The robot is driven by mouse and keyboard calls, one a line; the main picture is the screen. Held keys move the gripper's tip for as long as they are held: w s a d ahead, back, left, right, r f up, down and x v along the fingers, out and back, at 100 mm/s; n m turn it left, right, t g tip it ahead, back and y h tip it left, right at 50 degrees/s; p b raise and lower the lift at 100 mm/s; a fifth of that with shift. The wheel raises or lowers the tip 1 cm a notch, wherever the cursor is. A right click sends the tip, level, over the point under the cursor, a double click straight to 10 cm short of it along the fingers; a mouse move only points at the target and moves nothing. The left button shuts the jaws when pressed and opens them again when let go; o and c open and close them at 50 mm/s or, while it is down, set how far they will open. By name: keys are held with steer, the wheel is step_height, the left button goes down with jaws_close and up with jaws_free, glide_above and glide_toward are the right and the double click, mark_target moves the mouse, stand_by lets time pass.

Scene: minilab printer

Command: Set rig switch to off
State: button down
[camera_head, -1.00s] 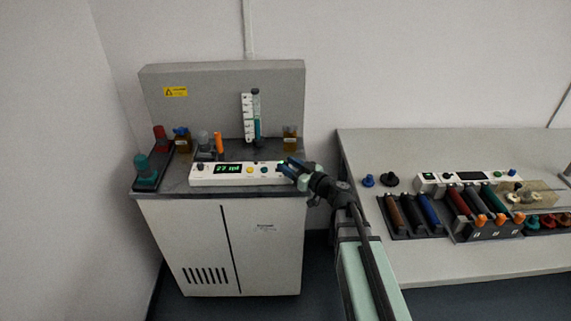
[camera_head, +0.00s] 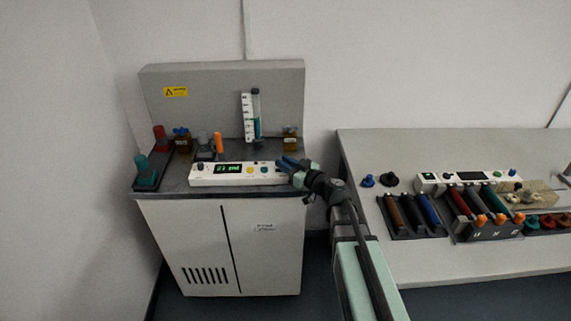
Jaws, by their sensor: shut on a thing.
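The rig's white control panel (camera_head: 212,181) lies along the front edge of the left cabinet's top. It has a green-lit display (camera_head: 230,169), a yellow button (camera_head: 250,170) and a small teal button (camera_head: 264,170). My gripper (camera_head: 284,164) reaches in from the right and is at the panel's right end. Its blue fingers are shut on a small part there, which I take to be the rig switch. The fingers hide that part, so its position cannot be read.
Behind the panel stand a graduated tube (camera_head: 256,118), an orange-capped item (camera_head: 218,143) and amber jars (camera_head: 290,140). A teal-knobbed item (camera_head: 146,172) is at the left. The right bench (camera_head: 450,262) holds racks of coloured cylinders and another panel. A gap separates cabinet and bench.

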stand_by(0.4)
steer(key=shift+a, duration=1.35)
steer(key=c, duration=1.1)
jaws_free()
steer(key=shift+s+d, duration=0.1)
steer(key=v, duration=1.1)
steer(key=shift+s+d, duration=0.25)
